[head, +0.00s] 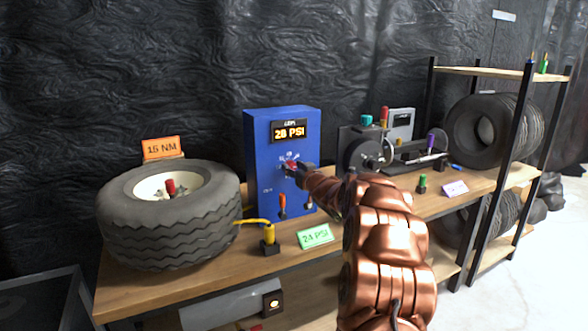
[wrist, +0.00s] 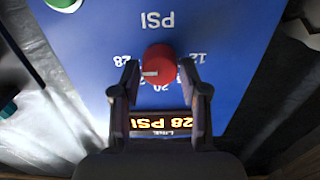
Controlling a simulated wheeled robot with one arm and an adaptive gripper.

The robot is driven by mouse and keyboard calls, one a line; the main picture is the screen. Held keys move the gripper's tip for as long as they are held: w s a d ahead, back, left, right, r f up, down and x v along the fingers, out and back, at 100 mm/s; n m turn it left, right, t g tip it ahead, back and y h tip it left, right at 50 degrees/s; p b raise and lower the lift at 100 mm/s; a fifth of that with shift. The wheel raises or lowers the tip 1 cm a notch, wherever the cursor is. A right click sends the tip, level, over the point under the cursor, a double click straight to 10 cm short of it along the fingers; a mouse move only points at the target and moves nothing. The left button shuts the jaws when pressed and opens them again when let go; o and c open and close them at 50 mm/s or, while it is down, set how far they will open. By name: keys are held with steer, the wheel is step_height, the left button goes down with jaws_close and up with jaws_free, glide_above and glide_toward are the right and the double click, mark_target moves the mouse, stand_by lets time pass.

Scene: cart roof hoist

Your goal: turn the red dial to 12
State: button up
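The red dial (wrist: 160,64) is on the front of the blue box (head: 257,160), with a printed scale around it. The wrist view shows it upside down, with 28 on the left, 20 below and 12 on the right. The dial's white mark points left, toward the 28 side. The lit display (head: 289,132) above the dial reads 28 PSI. My gripper (wrist: 160,72) is open, its two fingers on either side of the dial with a visible gap to each.
A tire (head: 170,225) lies left of the box, with an orange 15 NM card (head: 162,147) behind it. A green 24 PSI card (head: 315,236) and a yellow fitting (head: 269,239) stand in front. A machine (head: 365,148) stands to the right.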

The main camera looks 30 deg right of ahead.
steer(key=c, duration=0.7)
steer(key=n+b, duration=0.2)
steer(key=n, duration=0.2)
steer(key=shift+f, duration=0.15)
steer(key=shift+a+f+n+b, duration=0.15)
steer(key=shift+n+b, duration=4.45)
steer(key=shift+n, duration=3.4)
steer(key=shift+d+f+n+b, duration=0.1)
steer(key=shift+n+b, duration=4.45)
steer(key=shift+n, duration=3.45)
